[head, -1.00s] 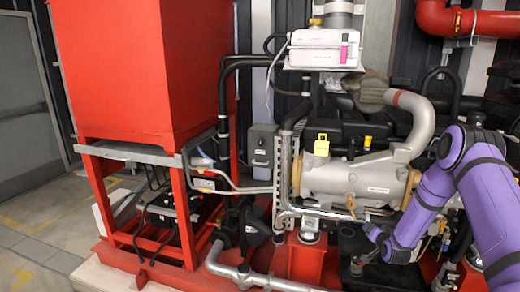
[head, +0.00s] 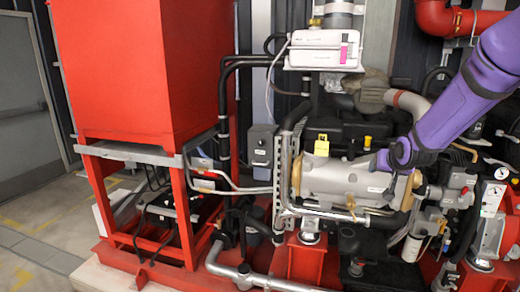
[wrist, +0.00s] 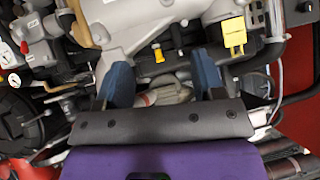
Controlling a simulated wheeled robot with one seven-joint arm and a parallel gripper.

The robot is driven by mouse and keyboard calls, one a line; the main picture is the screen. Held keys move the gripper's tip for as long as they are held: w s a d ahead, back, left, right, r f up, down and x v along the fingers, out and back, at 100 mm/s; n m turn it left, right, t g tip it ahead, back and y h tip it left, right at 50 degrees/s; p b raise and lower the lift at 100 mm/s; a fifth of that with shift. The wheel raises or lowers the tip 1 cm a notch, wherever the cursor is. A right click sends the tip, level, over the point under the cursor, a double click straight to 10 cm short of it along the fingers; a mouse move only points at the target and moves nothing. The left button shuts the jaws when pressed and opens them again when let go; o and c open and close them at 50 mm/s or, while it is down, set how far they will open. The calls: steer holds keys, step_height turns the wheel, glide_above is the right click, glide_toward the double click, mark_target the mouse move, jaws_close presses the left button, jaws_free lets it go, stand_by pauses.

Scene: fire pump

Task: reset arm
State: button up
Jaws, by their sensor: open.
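My purple arm (head: 465,100) reaches in from the upper right in the head view. My gripper (head: 376,164) is in front of the right part of the silver engine cylinder (head: 335,180). In the wrist view my gripper (wrist: 163,76) shows two blue fingers spread apart. Nothing is held between them. A small yellow cap (wrist: 157,53) shows beyond the gap between the fingers. Whether the fingers touch the engine I cannot tell.
A large red tank (head: 140,70) on a red frame (head: 185,215) stands at the left. A white box (head: 322,48) is above the engine. A yellow tag (head: 321,146) hangs on the engine. Pressure gauges (head: 500,174) are at the right. Floor (head: 30,225) is free at far left.

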steer(key=s+a+r+n+g, duration=0.1)
steer(key=s+a+r, duration=0.1)
steer(key=s+r, duration=0.55)
steer(key=s+a+r+g, duration=0.1)
steer(key=s+a+r, duration=0.25)
steer(key=s, duration=0.75)
steer(key=s+a+r+n+g, duration=0.1)
steer(key=s+a+g, duration=0.1)
steer(key=s, duration=1.9)
steer(key=shift+s+r+n+g+y, duration=0.3)
steer(key=shift+r+n+g+y, duration=0.1)
steer(key=shift+g, duration=0.1)
